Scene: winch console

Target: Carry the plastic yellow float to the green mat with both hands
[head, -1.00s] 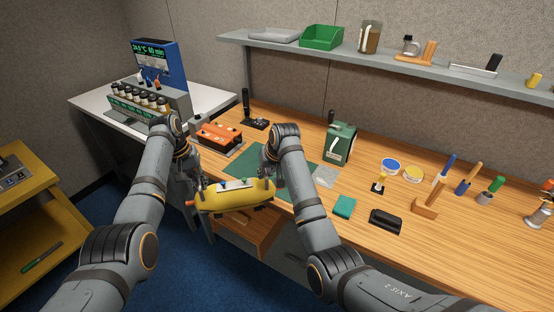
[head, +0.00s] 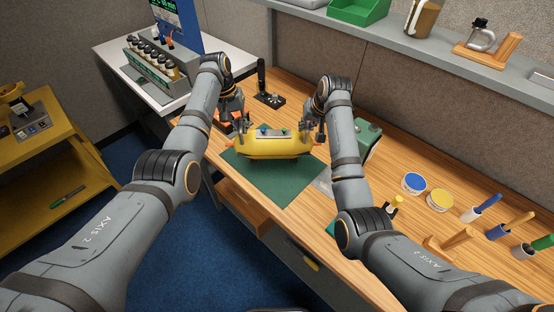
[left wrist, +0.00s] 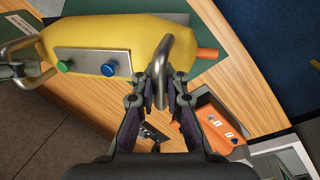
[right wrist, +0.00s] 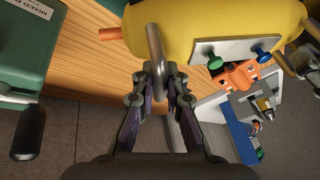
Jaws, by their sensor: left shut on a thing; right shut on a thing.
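The yellow float (head: 275,147) hangs level between my two grippers, over the far part of the green mat (head: 285,182). It has a metal plate with green and blue knobs and a metal handle at each end. My left gripper (head: 241,130) is shut on one handle, which also shows in the left wrist view (left wrist: 163,60). My right gripper (head: 318,132) is shut on the other handle, seen in the right wrist view (right wrist: 155,48). I cannot tell whether the float's underside touches the mat.
An orange device (left wrist: 222,132) lies beside the left gripper. A green box (head: 368,137) stands right of the right gripper. A black lever base (head: 269,99) is behind. Blue and yellow round tubs (head: 414,184) stand to the right. A wooden drawer (head: 243,205) sits below the bench edge.

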